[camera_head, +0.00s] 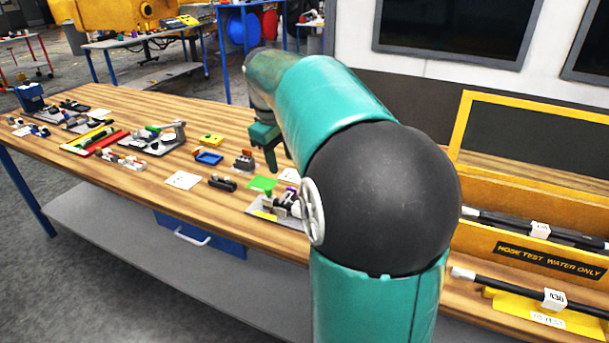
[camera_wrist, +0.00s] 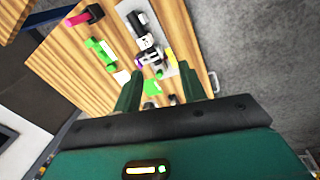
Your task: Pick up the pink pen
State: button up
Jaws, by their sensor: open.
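A short pink rod-like thing (camera_wrist: 77,19) with a dark block at one end lies on the wooden bench (camera_wrist: 60,63), at the top left of the wrist view. It may be the pink pen, but it is too small to be sure. I cannot make it out in the head view, where my arm covers part of the bench. My gripper (camera_head: 272,160) points down above the bench in the head view. In the wrist view its two fingers (camera_wrist: 160,82) are apart with nothing held between them. The pink thing is well beyond the fingertips, up and left.
A grey tray (camera_head: 270,212) with a small device stands near the bench's front edge. A green thing (camera_wrist: 100,52) lies between tray and pink thing. Several small parts and trays cover the bench's left side. A yellow hose-test rack (camera_head: 530,190) stands at right.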

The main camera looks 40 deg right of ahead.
jog(key=s+d+f, duration=0.1)
jog(key=d, duration=0.6)
jog(key=s+d+f+y, duration=0.1)
jog(key=d+f, duration=0.1)
jog(key=d, duration=0.6)
jog(key=s+d+f+y, duration=0.1)
jog(key=d+f, duration=0.1)
jog(key=d, duration=0.5)
jog(key=shift+s+d+g, duration=0.35)
jog(key=shift+d+g, duration=0.05)
jog(key=shift+s+d+f, duration=0.15)
jog(key=shift+d+f, duration=0.05)
jog(key=shift+f, duration=0.2)
notch_tip(320, 180, down, 13)
jog(key=shift+d+f, duration=0.1)
grip_shut()
